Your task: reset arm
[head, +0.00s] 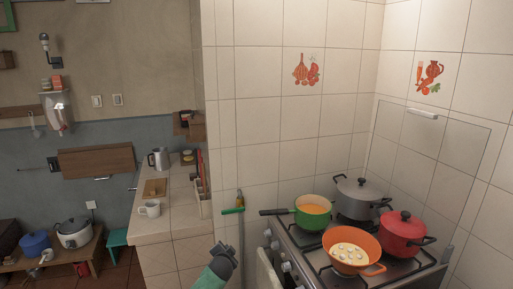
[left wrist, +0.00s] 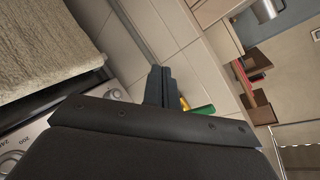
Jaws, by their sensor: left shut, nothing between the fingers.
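My left gripper (head: 223,257) shows at the bottom middle of the head view, beside the left front of the stove. Its dark fingers are together and hold nothing. In the left wrist view the shut fingers (left wrist: 158,86) point toward the tiled wall, with the dark gripper body filling the bottom. My right gripper is not in view.
The stove (head: 287,234) at right carries an orange pan (head: 350,260), a green pot (head: 312,221), a grey pot (head: 357,208) and a red pot (head: 402,234). A green-headed pole (head: 232,211) leans by the wall. A towel (left wrist: 45,40) hangs near the gripper.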

